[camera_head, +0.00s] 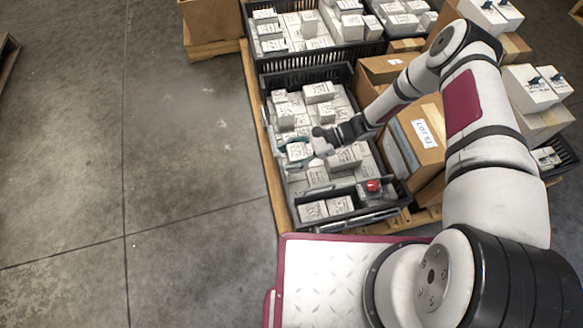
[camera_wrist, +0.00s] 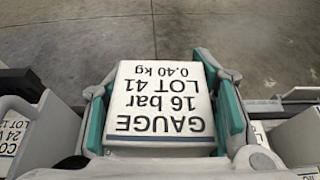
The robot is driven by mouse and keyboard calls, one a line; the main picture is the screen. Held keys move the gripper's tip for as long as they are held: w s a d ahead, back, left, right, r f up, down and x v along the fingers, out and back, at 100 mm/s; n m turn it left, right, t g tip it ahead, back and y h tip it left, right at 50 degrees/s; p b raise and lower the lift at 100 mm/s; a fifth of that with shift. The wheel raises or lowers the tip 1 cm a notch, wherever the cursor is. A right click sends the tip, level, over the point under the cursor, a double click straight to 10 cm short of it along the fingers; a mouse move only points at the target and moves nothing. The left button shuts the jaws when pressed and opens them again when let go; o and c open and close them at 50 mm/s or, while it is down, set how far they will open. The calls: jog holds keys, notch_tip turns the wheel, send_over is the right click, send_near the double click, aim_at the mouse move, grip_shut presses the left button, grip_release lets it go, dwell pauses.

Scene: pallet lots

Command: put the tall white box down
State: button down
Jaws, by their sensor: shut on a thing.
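My gripper (camera_head: 304,156) is over the left part of a black crate (camera_head: 307,75) full of white boxes. It is shut on a white box (camera_head: 298,150). In the wrist view, the held white box (camera_wrist: 160,100) sits between the two teal-padded fingers of my gripper (camera_wrist: 165,108). Its upper face reads "GAUGE 16 bar LOT 41 0.40 kg", upside down in the picture. The box's lower part is hidden, so I cannot tell its height or whether it touches anything below.
Cardboard boxes (camera_head: 418,135) stand close on the crate's right. A red round item (camera_head: 373,186) sits near the crate's front right. More crates of white boxes (camera_head: 300,28) lie behind. The concrete floor (camera_head: 130,150) at left is clear.

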jog(key=shift+f+b, duration=1.1)
jog(key=shift+f, duration=1.85)
jog(key=shift+f, duration=0.15)
jog(key=shift+c, duration=2.4)
grip_release()
jog(key=shift+d+r, duration=0.15)
jog(key=shift+r, duration=0.1)
jog(key=shift+p+v, duration=1.1)
jog(key=shift+v, duration=2.45)
jog(key=shift+w+d, duration=0.1)
